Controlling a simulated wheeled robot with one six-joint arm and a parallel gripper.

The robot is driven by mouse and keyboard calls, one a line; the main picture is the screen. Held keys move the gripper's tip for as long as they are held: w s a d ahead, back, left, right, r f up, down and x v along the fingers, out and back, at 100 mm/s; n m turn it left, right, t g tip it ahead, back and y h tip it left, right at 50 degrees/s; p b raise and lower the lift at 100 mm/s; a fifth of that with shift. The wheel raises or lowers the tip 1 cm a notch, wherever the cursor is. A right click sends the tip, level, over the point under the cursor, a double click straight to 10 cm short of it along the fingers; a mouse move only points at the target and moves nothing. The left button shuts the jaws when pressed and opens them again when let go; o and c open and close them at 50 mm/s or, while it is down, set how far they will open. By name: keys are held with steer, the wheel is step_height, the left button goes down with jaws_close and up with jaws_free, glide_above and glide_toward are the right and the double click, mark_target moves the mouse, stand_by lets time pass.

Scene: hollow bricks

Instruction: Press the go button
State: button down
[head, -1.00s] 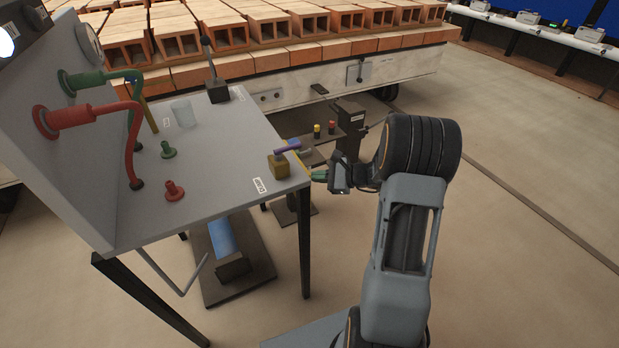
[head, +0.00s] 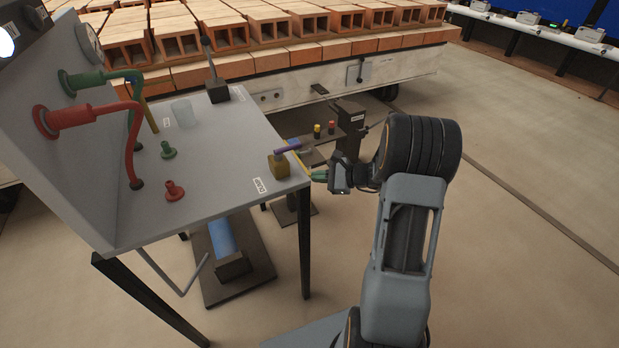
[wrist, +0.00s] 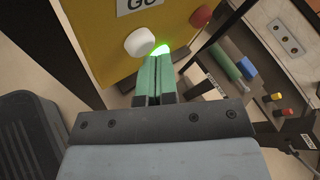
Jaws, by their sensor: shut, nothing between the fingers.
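A yellow panel (wrist: 95,35) fills the upper left of the wrist view. It carries a white label with GO (wrist: 138,4), cut by the top edge. A white round button (wrist: 139,42) sits below the label. A bright green glowing part (wrist: 160,49) shows just right of the white button, partly hidden by my fingertips. My gripper (wrist: 157,60) is shut and empty, its green fingertips at the glowing part; I cannot tell whether they touch it. In the head view, my gripper (head: 319,176) points left beside the grey table's right corner, and the yellow panel is only a thin edge (head: 300,163).
A red button (wrist: 201,16) is on the panel's right. A pallet of hollow bricks (head: 230,36) stands behind. The floor to the right is clear.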

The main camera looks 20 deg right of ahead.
steer(key=d, duration=0.6)
steer(key=shift+w, duration=0.35)
stand_by(0.4)
steer(key=shift+f, duration=0.1)
